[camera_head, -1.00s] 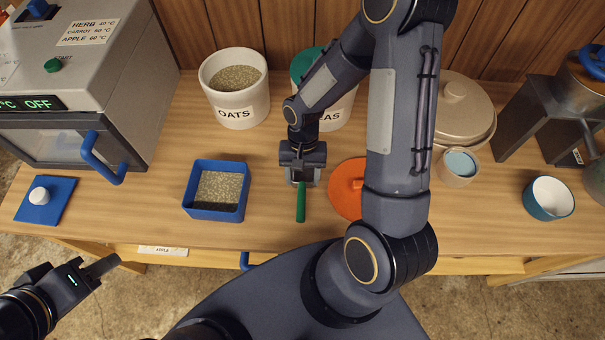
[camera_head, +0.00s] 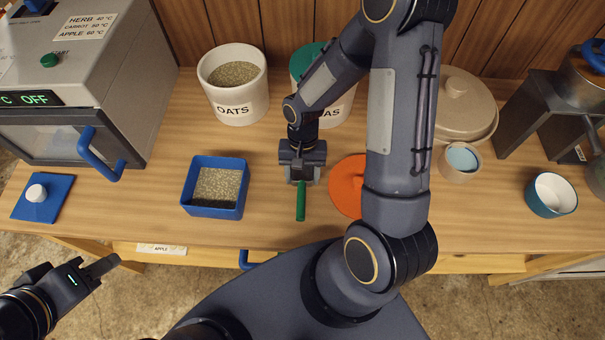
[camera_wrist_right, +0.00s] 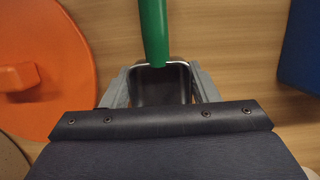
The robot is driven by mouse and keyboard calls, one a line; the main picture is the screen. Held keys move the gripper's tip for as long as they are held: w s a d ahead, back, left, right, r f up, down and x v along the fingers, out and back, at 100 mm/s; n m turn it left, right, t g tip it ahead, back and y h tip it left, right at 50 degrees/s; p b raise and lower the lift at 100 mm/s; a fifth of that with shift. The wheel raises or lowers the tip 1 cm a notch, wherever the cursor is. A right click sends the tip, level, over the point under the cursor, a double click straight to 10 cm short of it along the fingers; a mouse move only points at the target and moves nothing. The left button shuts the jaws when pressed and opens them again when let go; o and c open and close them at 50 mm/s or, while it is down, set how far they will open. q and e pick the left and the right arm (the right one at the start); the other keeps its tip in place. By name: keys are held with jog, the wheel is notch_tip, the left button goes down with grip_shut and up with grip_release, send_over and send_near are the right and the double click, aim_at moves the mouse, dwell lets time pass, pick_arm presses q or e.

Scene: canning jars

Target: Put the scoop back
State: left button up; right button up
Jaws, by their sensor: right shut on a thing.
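The scoop has a green handle (camera_head: 300,202) and a small bowl. In the head view it is low over or on the wooden table, handle toward me. My right gripper (camera_head: 302,180) is shut on the scoop from above. In the right wrist view its fingers (camera_wrist_right: 160,88) sit on either side of the dark scoop bowl (camera_wrist_right: 160,86), and the green handle (camera_wrist_right: 154,30) extends away from them. Whether the scoop touches the table is unclear. My left gripper (camera_head: 104,268) hangs empty in front of the table; its finger gap is not clear.
A white OATS crock (camera_head: 233,106) holds grain; a second crock with a green lid (camera_head: 303,62) is partly hidden by my right arm. A blue square tub (camera_head: 214,212) of grain stands left of the scoop. An orange lid (camera_head: 346,188) lies close on the right.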

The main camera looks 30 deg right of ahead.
jog(key=shift+s+f, duration=0.3)
jog(key=shift+f, duration=0.3)
jog(key=o, duration=1)
jog(key=shift+b, duration=0.3)
jog(key=shift+w+r, duration=0.15)
jog(key=shift+r, duration=0.15)
jog(key=shift+o, duration=0.9)
jog(key=v, duration=0.8)
jog(key=shift+r, duration=0.25)
